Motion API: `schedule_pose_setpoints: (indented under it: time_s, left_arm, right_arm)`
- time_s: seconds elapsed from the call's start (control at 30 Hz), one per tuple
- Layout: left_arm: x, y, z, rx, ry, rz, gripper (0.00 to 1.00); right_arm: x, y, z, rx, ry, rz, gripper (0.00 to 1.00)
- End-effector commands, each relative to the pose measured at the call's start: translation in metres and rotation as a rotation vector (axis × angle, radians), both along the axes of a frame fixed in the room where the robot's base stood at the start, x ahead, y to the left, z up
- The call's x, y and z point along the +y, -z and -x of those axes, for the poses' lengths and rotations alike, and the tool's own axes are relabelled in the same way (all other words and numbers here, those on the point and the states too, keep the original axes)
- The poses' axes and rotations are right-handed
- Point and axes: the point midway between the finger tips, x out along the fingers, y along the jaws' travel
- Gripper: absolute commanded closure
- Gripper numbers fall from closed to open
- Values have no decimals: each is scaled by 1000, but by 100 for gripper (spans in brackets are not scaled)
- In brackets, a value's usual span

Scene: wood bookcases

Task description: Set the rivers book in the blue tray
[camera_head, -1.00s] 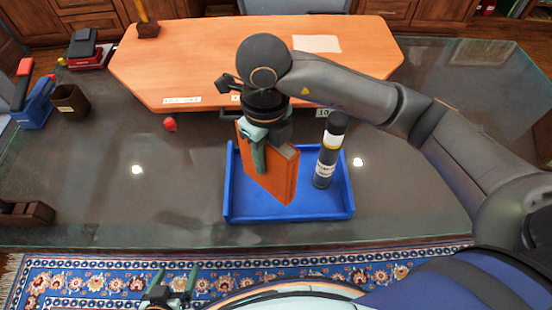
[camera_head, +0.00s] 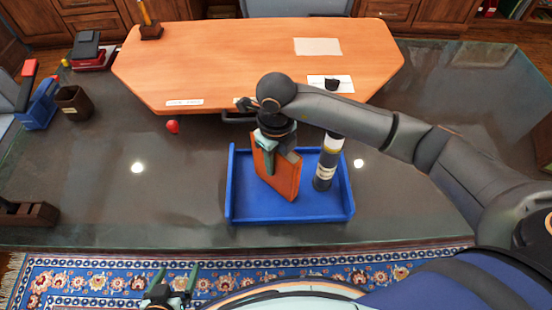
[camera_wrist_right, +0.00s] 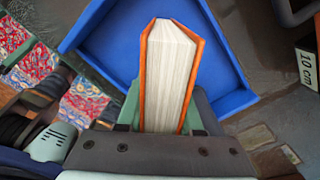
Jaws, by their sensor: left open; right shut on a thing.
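An orange book (camera_head: 284,178), which I take to be the rivers book, stands upright over the blue tray (camera_head: 245,207). Its title is not readable. My right gripper (camera_head: 276,158) is shut on it from above. In the right wrist view the book's white page edges (camera_wrist_right: 168,75) sit between the fingers, with the tray (camera_wrist_right: 105,45) beyond. I cannot tell whether the book's lower edge touches the tray floor. My left gripper (camera_head: 172,283) is open and empty at the bottom, over the rug.
A dark bottle with a pale label (camera_head: 326,165) stands in the tray's right part, close to the book. The tray's left and front floor is clear. A small red object (camera_head: 173,127) lies left of the tray. A brown cup (camera_head: 73,101) stands further left.

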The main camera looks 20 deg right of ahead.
Motion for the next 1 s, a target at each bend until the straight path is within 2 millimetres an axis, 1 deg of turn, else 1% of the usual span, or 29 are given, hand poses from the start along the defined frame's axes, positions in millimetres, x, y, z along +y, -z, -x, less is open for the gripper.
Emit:
schedule_pose_setpoints:
  time_s: [0.17,0.2,0.43,0.67,0.77,0.8,0.87,1.0]
  left_arm:
    - [0,5,0,-1,0,0,9]
    - [0,3,-1,-1,0,0,9]
    - [0,2,-1,-2,0,0,9]
    - [0,2,-1,-3,0,1,9]
    - [0,-2,-1,-3,0,1,9]
    - [0,-1,-1,-3,0,1,9]
    - [0,0,-1,-4,0,1,9]
    - [0,3,-1,-4,0,1,9]
  right_arm:
    - [0,4,0,-2,0,-1,100]
    - [0,3,0,0,0,-1,61]
    - [0,3,0,0,0,0,35]
    - [0,2,0,0,0,0,35]
    - [0,-2,0,0,1,-1,35]
    - [0,-5,0,-2,0,-1,35]
    - [1,-13,-1,-4,0,-2,35]
    - [1,-42,-2,-6,-1,-2,35]
